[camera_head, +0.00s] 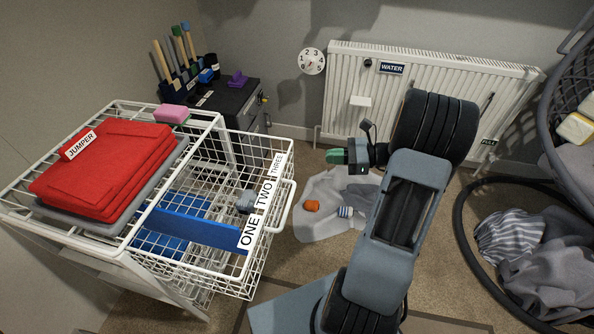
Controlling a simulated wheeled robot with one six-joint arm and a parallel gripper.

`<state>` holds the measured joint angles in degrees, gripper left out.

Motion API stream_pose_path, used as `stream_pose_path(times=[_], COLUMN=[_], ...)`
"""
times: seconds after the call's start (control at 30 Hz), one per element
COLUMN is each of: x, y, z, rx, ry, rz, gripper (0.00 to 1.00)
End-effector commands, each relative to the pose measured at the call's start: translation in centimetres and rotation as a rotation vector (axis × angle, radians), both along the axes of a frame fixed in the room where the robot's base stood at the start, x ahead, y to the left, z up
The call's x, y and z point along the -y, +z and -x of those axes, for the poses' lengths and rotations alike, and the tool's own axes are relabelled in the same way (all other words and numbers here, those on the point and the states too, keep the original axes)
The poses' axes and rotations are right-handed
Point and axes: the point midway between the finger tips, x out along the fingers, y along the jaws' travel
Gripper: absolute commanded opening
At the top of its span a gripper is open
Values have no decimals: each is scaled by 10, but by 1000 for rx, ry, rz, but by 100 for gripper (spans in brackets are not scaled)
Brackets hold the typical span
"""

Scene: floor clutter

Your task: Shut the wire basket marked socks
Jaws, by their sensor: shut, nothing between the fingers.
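A white wire basket (205,275) is pulled out to the right from a white wire rack. Its front carries labels reading ONE, TWO and THREE (277,165), and a white handle (285,208). I see no label reading socks. A blue divider (195,228) stands inside it, and a small grey bundle (245,200) shows near the front. My gripper (337,156) is shut and empty. It points left, to the right of the basket front and apart from it.
The rack top (118,107) holds folded red jumpers (105,170) and a pink block (171,114). A grey cloth with small orange and striped items lies on the floor before the radiator (430,90). A hanging chair (565,120) and its ring base stand right.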

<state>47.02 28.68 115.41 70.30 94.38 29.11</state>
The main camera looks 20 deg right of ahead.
Motion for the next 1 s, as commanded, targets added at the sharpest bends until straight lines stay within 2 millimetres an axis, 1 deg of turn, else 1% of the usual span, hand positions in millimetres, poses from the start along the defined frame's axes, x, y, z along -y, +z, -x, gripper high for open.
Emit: stream_pose_path(times=[0.03,0.13,0.2,0.27,0.37,0.8,1.0], x=[13,29,34,33,24,-42,-62], y=[-19,-29,-33,-34,-35,-35,-35], z=[-1,-3,-5,-8,-15,-62,-77], rx=[-2,-1,1,3,3,2,2], ry=[-45,-102,-124,-134,-138,-135,-137], rz=[-49,-117,-143,-156,-162,-159,-159], gripper=[0,0,0,0,0,0,0])
